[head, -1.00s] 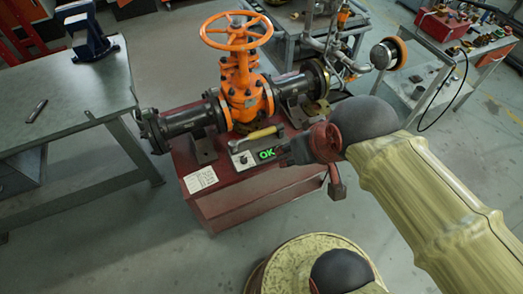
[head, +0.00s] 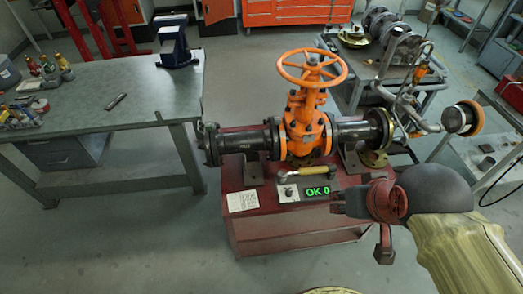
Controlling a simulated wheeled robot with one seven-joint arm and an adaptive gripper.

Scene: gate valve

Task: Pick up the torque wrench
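A tool with a yellow handle (head: 308,174), which looks like the torque wrench, lies on the red cabinet (head: 290,237) in front of the orange valve. It lies just behind a small grey device (head: 288,193) whose green display reads "OK 0". My gripper (head: 338,202) reaches in from the right, with its dark fingers close to the device's right end. The gripper is in front of and to the right of the tool and looks apart from it. The fingers are small and seen side-on, so their opening does not show.
The orange gate valve (head: 305,130), with its handwheel and dark flanged pipes, stands just behind the tool. A white label (head: 242,201) is on the cabinet's left. A grey workbench (head: 90,110) with a blue vise (head: 179,45) is at left. A cart with metal fittings stands at right.

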